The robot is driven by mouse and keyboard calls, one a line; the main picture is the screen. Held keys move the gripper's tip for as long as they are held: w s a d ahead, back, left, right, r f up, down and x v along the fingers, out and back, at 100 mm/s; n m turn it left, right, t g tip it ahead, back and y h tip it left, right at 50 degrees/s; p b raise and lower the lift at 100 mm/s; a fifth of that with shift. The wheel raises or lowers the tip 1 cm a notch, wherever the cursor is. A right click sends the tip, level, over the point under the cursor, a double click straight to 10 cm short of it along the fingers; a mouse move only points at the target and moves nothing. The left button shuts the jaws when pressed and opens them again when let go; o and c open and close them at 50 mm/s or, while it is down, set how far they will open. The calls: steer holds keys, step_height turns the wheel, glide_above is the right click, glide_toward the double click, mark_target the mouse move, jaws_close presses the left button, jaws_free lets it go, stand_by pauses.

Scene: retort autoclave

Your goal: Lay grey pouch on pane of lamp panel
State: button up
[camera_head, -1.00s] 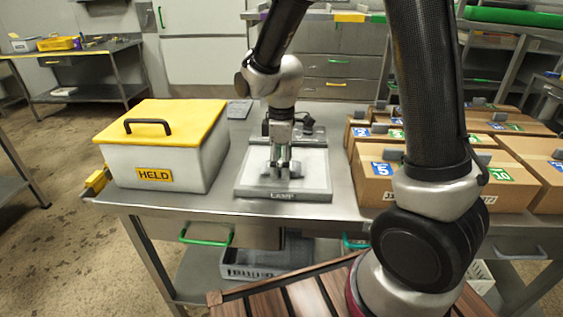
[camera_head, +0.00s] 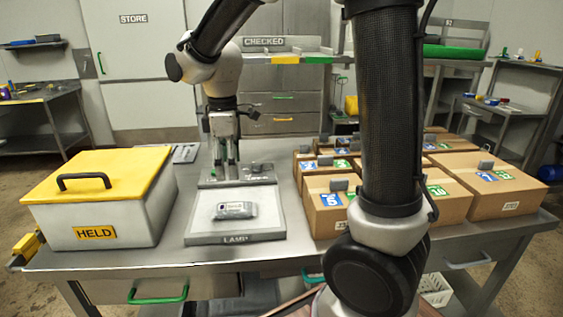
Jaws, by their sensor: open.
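The grey pouch (camera_head: 235,211) lies flat on the pale pane of the lamp panel (camera_head: 236,238), near the middle of the pane. A small white label shows on the pouch. The panel lies on the steel table and has LAMP written on its front edge. My gripper (camera_head: 229,177) is above and behind the pouch, over the back part of the panel. Its fingers point down, are apart, and hold nothing. It is clear of the pouch.
A white box marked HELD (camera_head: 103,218) with a yellow lid (camera_head: 98,172) stands left of the panel. Several numbered cardboard cartons (camera_head: 327,211) stand close on the right. A CHECKED shelf (camera_head: 285,55) is behind the table. Bare table shows between the box and panel.

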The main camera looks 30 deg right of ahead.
steer(key=s+d+r+m+t, duration=0.2)
steer(key=s+d+r+m, duration=0.1)
steer(key=s+d+m, duration=0.3)
steer(key=s+d+r+m+t, duration=0.2)
steer(key=s+d+r+m, duration=0.2)
steer(key=s+d+m, duration=0.3)
steer(key=s+d, duration=0.3)
steer(key=s, duration=0.3)
steer(key=shift+s, duration=0.3)
stand_by(0.9)
